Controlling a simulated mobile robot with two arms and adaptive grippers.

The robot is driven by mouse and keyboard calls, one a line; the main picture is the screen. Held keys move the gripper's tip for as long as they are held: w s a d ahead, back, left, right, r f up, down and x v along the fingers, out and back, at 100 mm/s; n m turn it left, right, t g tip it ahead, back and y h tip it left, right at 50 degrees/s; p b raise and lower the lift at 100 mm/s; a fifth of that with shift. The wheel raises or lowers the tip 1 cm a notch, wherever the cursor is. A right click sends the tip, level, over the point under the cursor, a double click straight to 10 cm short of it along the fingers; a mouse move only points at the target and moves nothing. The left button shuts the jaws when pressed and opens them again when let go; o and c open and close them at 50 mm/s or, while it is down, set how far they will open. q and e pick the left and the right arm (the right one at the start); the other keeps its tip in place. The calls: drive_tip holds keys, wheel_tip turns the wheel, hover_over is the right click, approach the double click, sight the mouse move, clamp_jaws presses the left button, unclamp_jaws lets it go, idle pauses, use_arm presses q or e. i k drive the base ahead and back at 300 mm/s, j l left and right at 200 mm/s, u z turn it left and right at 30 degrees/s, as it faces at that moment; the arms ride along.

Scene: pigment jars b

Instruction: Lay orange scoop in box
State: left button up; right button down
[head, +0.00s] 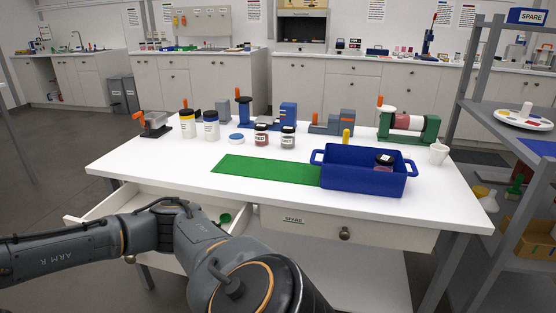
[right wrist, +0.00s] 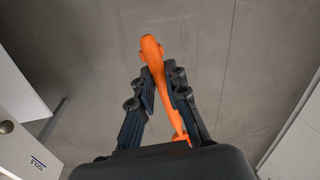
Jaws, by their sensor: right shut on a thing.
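The orange scoop (right wrist: 157,70) is in the right wrist view, long and thin, running up between the fingers. My right gripper (right wrist: 160,86) is shut on it and holds it above the grey floor. The blue box (head: 361,179) with two handles stands at the right front of the white table in the head view. A dark-lidded jar (head: 384,161) is inside the box. Neither the right gripper nor the scoop shows in the head view. My left gripper is not in view.
A green mat (head: 262,170) lies left of the box. An open drawer (head: 110,207) holds a green item (head: 225,218). A shelf (head: 515,95) stands at the right.

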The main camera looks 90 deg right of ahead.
sight(349, 185)
drive_tip(key=j+z, duration=0.2)
drive_tip(key=z, duration=1.55)
